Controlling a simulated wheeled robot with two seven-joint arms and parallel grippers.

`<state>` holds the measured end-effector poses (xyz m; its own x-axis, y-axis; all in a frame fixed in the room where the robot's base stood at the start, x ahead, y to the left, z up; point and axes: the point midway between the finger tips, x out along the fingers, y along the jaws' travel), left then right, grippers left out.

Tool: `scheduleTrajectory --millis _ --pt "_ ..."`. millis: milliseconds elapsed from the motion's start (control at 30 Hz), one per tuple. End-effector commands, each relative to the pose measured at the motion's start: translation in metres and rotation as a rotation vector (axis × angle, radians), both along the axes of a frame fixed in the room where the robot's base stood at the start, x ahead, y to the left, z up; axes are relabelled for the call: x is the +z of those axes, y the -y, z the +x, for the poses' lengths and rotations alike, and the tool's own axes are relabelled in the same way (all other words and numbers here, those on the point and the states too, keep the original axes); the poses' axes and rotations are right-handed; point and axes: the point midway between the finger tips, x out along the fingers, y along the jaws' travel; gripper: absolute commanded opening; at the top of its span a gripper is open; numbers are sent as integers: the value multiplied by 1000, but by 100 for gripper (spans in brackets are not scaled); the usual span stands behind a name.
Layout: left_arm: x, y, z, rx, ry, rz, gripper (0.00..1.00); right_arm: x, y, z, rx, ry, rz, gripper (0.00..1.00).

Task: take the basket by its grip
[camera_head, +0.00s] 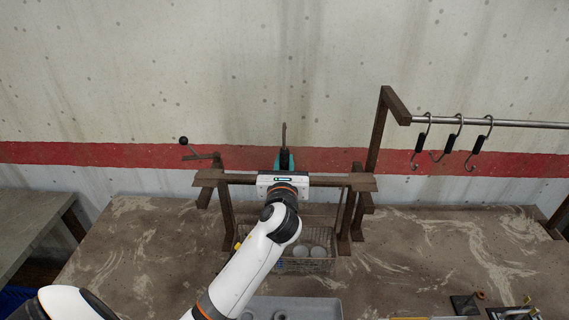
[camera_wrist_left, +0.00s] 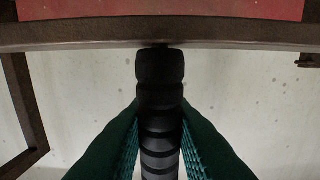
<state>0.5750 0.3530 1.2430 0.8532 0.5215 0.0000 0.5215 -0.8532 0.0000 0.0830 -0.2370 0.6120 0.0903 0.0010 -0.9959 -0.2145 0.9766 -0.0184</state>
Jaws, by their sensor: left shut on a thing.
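The wire basket (camera_head: 318,266) sits low behind my left arm, under a brown metal frame, with pale round things inside. My arm hides its left part. My left gripper (camera_head: 284,160) reaches over the frame's top bar, its teal fingers pointing to the wall. In the left wrist view, its fingers (camera_wrist_left: 160,140) are shut on a black ribbed grip (camera_wrist_left: 160,75), one finger on each side. The grip's top end meets or overlaps a brown bar. How the grip joins the basket is hidden. My right gripper is not in view.
The brown frame (camera_head: 362,182) stands on the stained table (camera_head: 140,240). A steel rail (camera_head: 530,124) with several black-handled hooks (camera_head: 450,143) is at right. A black-knobbed lever (camera_head: 184,141) is at left. A grey tray (camera_head: 325,308) lies in front. The table's left part is clear.

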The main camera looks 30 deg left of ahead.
Motion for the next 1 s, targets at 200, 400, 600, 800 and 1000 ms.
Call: scheduleTrajectory --millis 200,400,600,800,1000 --pt "7 0 0 -1 6 2 0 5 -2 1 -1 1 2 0" --pt "14 0 0 -1 5 3 0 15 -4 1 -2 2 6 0" --pt "20 0 0 -1 5 4 0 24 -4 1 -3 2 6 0" --pt "27 0 0 -2 7 3 0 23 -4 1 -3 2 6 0" --pt "34 0 0 -1 6 3 0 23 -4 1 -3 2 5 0"
